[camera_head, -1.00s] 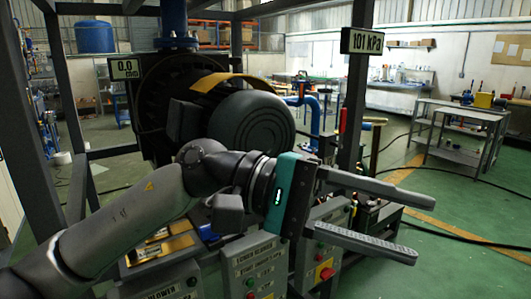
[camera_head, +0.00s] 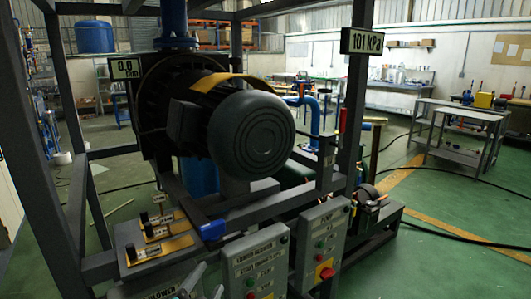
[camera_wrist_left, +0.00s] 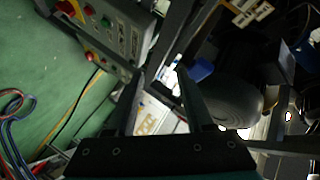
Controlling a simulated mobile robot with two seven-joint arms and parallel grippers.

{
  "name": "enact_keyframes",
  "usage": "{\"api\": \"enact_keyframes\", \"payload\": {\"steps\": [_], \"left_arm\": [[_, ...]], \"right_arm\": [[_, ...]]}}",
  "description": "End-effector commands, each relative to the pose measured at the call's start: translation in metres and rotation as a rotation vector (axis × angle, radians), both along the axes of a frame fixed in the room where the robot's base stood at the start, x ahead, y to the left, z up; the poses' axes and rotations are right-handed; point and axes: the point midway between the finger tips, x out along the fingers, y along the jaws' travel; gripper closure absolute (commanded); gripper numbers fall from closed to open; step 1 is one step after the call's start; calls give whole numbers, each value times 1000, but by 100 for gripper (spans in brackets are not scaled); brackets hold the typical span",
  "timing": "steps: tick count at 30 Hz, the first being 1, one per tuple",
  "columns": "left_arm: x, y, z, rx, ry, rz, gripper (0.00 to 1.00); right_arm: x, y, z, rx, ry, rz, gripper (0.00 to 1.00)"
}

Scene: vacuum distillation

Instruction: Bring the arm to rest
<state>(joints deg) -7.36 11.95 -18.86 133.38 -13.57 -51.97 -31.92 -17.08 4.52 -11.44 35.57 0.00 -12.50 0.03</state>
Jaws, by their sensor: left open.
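My left gripper (camera_wrist_left: 160,76) is open in the left wrist view, with its two dark fingers apart and nothing between them. In the head view only small grey tips, probably of this gripper (camera_head: 205,284), show at the bottom edge, in front of the control boxes. The rest of my left arm is out of the head view. My right gripper is in neither view.
A frame holds a large dark motor (camera_head: 250,135), with control boxes (camera_head: 255,262) and (camera_head: 322,240) below. Small valves (camera_head: 150,230) sit on a grey panel. A workbench (camera_head: 460,125) stands at right on open green floor.

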Motion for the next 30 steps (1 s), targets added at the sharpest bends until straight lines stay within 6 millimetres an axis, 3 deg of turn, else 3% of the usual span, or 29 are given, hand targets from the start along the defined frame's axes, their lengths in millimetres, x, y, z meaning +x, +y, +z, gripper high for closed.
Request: {"api": "enact_keyframes", "payload": {"steps": [1, 3, 6, 9, 15, 23, 30], "left_arm": [[-22, 11, -34, -90, 144, 66, 48], [-52, 24, -71, -198, 318, 157, 48], [-98, 37, -111, -319, 527, 288, 48], [-142, 45, -140, -408, 699, 411, 48], [-229, 56, -173, -529, 987, 655, 48], [-213, 53, -237, -512, 1003, 650, 48], [-216, 53, -316, -495, 1037, 655, 48]], "right_arm": [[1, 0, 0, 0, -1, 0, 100], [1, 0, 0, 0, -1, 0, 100], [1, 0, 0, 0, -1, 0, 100], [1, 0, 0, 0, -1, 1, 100], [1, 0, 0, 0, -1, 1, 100], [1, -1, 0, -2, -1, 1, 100], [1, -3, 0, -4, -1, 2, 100]]}}
